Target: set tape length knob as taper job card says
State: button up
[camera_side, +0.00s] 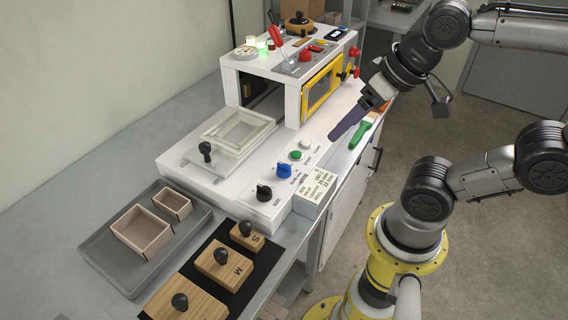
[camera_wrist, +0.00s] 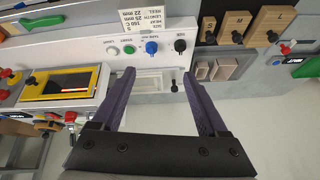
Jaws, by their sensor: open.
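The white machine (camera_side: 225,165) has a front panel with a blue knob (camera_side: 284,170) and a black knob (camera_side: 264,192). In the wrist view the blue knob (camera_wrist: 151,47) has a small label that seems to read TAPE; its exact setting is too small to tell. The job card (camera_side: 315,186) lies by the panel; in the wrist view the card (camera_wrist: 142,20) is upside down and seems to show length 25 mm and heat 160 C. My gripper (camera_side: 335,134), with purple fingers, is open and empty, apart from the knobs, above the panel's right end; its fingers show in the wrist view (camera_wrist: 160,80).
A green button (camera_side: 296,155) and a white button (camera_side: 305,144) sit beside the blue knob. A green-handled tool (camera_side: 359,135) lies near my gripper. A yellow-framed window (camera_side: 322,86) stands behind.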

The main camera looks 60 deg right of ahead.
jog(key=w+r+m+g, duration=0.1)
jog(key=w+r+m, duration=0.1)
jog(key=w+m, duration=0.25)
jog(key=m+g, duration=0.3)
jog(key=g, duration=0.2)
send_over(284, 164)
notch_tip(284, 164, down, 9)
notch_tip(284, 164, down, 13)
jog(key=shift+f, duration=0.1)
grip_shut()
